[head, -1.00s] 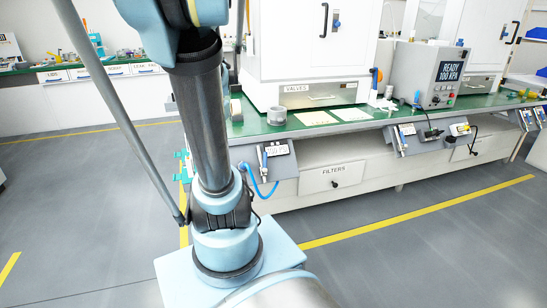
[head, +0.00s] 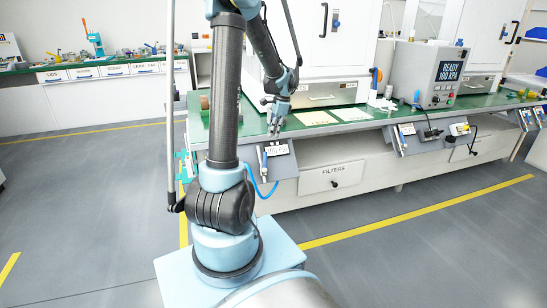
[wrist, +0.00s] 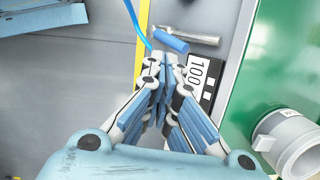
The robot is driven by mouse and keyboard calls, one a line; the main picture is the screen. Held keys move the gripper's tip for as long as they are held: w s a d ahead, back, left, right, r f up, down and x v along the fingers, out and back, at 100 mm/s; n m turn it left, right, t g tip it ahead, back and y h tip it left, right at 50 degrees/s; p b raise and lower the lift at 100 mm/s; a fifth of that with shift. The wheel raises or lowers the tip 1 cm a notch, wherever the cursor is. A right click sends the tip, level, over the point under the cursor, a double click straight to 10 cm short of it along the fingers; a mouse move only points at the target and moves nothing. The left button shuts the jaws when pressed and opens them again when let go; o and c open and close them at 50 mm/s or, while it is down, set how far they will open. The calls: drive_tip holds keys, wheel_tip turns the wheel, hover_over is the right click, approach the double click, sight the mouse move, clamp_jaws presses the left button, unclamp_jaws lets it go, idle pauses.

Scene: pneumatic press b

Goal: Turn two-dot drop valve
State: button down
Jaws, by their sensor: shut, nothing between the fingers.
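A drop valve with a blue handle (wrist: 171,41) on a metal pipe shows at the top of the wrist view. It sits on a grey sloped panel beside a black-and-white label (wrist: 203,75) reading 100; the label's marks are partly hidden by my fingers, so I cannot tell its dot count. In the head view this valve (head: 265,160) is on the panel at the bench's near left corner. My gripper (wrist: 165,60) is shut and empty, its fingertips just below the blue handle in the picture. In the head view my gripper (head: 275,131) is just above the panel.
A grey-white cylinder (wrist: 287,140) stands on the green bench top (wrist: 262,75), right of my gripper. A blue hose (wrist: 136,22) runs left of the valve. Farther right along the bench are another valve panel (head: 403,139) and a control box (head: 430,75). The floor in front is clear.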

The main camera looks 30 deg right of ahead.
sight(265, 161)
drive_tip(key=s+d+f+m, duration=0.1)
drive_tip(key=d+f+m, duration=0.25)
drive_tip(key=d, duration=0.35)
drive_tip(key=w+a+f, duration=0.3)
drive_tip(key=a+f, duration=0.2)
drive_tip(key=f, duration=0.4)
drive_tip(key=shift+a+f+n, duration=0.2)
drive_tip(key=shift+f+n, duration=0.2)
drive_tip(key=shift+n, duration=0.05)
drive_tip(key=shift+w+a+r+n+g+h, duration=0.15)
drive_tip(key=shift+w+a+r+n+h, duration=0.1)
drive_tip(key=shift+w+a+n+h, duration=0.25)
drive_tip(key=shift+w+a+r+n+g+h, duration=0.15)
drive_tip(key=shift+a+r+n+h, duration=0.2)
drive_tip(key=shift+n, duration=0.35)
drive_tip(key=shift+f, duration=0.1)
